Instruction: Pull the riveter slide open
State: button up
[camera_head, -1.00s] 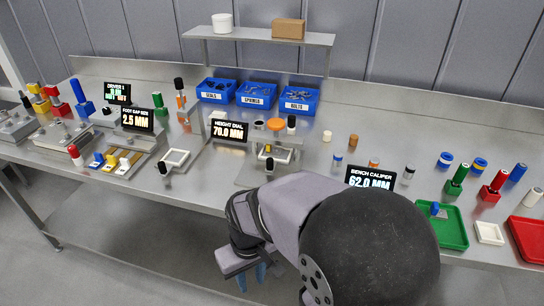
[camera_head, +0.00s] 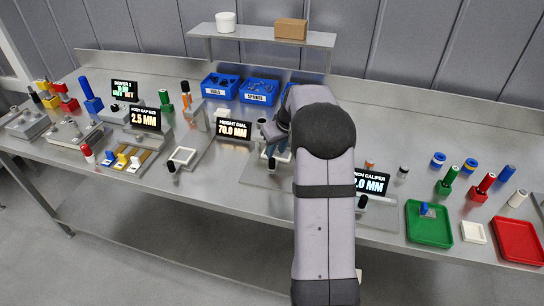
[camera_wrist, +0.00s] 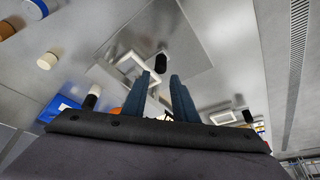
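No label in view names the riveter slide, so I cannot tell for sure which station it is. In the wrist view, a black knob (camera_wrist: 161,62) stands just beyond my gripper (camera_wrist: 162,76), beside a pale square frame (camera_wrist: 131,66) on a metal plate. My gripper's two blue fingers are apart with nothing between them, pointing at the knob without visibly holding it. In the head view, my gripper (camera_head: 275,150) is low over the middle station, which my arm partly hides. A similar pale frame (camera_head: 183,155) with a black knob (camera_head: 171,166) sits to its left.
The height dial display (camera_head: 234,129) stands left of my gripper. Blue bins (camera_head: 259,91) are behind it. The bench caliper display (camera_head: 373,183) is to the right, partly hidden by my arm. A green tray (camera_head: 428,238) and a red tray (camera_head: 519,242) lie farther right.

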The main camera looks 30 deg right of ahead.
aim_at(272, 159)
jog(key=shift+p+x, duration=1.45)
jog(key=shift+x, duration=2.25)
grip_shut()
